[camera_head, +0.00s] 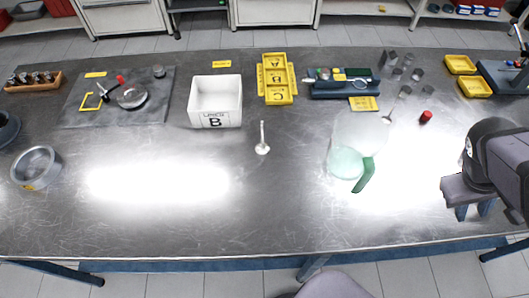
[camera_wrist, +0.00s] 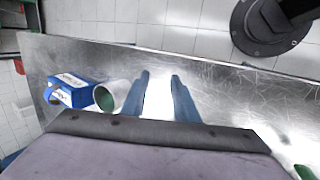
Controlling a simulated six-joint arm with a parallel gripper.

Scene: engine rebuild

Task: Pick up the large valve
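Two valve-shaped metal parts lie on the bench in the head view. One valve (camera_head: 262,148) lies in the middle, with a broad disc head toward the near side and its thin stem pointing away. The other valve (camera_head: 398,101) lies farther right, with a smaller-looking head and a slanted stem. The middle one looks to have the larger head. My gripper (camera_head: 474,211) is at the right edge of the head view, well away from both valves. In the wrist view my gripper (camera_wrist: 160,75) shows two blue fingers apart with nothing between them. No valve is recognisable in the wrist view.
A translucent jug with a green handle (camera_head: 364,175) stands between my gripper and the middle valve. A white bin marked B (camera_head: 215,119) and a yellow tray (camera_head: 278,98) stand behind that valve. The near middle of the bench is clear. The wrist view shows a blue-white box (camera_wrist: 72,88).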

